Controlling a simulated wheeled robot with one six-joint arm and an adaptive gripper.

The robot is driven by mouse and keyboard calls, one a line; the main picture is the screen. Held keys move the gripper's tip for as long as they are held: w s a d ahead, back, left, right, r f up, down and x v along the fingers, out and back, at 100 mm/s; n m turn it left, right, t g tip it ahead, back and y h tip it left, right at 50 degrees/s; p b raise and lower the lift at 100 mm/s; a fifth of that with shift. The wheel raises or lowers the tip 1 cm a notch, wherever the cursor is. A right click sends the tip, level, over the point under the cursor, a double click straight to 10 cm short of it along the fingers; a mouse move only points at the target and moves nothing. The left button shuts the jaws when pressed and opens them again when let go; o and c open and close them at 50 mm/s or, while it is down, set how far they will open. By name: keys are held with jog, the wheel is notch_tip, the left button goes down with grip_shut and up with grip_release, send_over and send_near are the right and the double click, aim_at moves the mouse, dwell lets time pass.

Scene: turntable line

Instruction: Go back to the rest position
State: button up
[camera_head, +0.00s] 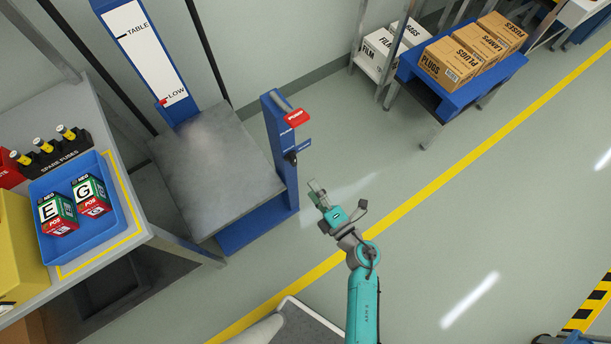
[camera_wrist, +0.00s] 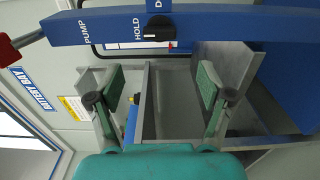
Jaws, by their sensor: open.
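My gripper (camera_head: 318,194) is raised over open floor in the head view, to the right of the blue lift post (camera_head: 281,150). In the wrist view my gripper (camera_wrist: 162,88) shows two fingers spread apart with nothing between them. The post with its black knob also shows in the wrist view (camera_wrist: 210,27), beyond the fingertips and apart from them. The knob (camera_wrist: 160,28) sits by the word HOLD. My gripper appears to touch nothing.
The lift platform (camera_head: 215,168) sits low beside a gauge board (camera_head: 142,50). A red pump handle (camera_head: 297,118) juts from the post. A bench at left holds a blue tray (camera_head: 117,222) with two boxes. A blue table (camera_head: 500,75) bears cartons.

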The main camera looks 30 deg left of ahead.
jog(key=shift+s+d, duration=0.25)
jog(key=shift+d, duration=0.4)
jog(key=s+d+r+m+t+h, duration=0.5)
jog(key=d+m, duration=0.3)
jog(key=d, duration=0.3)
jog(key=s+d+r+m+t+h, duration=0.35)
jog(key=s+d+m, duration=0.4)
jog(key=d, duration=0.25)
jog(key=s+d+r+m+h, duration=0.8)
jog(key=s+d+r+m, duration=0.3)
jog(key=m, duration=0.5)
jog(key=shift+s+d, duration=0.8)
jog(key=shift+s, duration=0.2)
jog(key=shift+r+g, duration=0.1)
jog(key=shift+g, duration=0.15)
